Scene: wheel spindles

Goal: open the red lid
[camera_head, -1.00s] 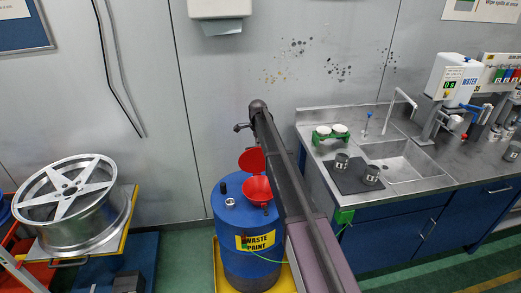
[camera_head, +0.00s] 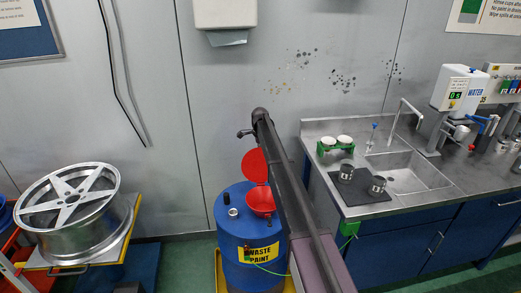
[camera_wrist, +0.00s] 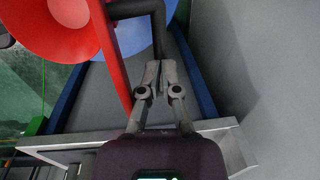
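The red lid (camera_head: 255,166) stands raised at the back of the red funnel (camera_head: 260,201) on top of the blue waste-paint drum (camera_head: 234,222). In the wrist view the lid (camera_wrist: 109,58) shows nearly edge-on, just left of my gripper (camera_wrist: 160,66), with the funnel (camera_wrist: 50,22) beyond it at upper left. Whether a finger touches the lid I cannot tell. In the head view my gripper (camera_head: 244,133) is small, behind and above the lid, and my arm hides the drum's right side.
A steel sink bench (camera_head: 442,186) with cups and a green rack (camera_head: 336,145) stands to the right. A wheel (camera_head: 70,205) rests on a yellow-edged stand at left. The grey wall is close behind the drum. Small items stand on the drum top.

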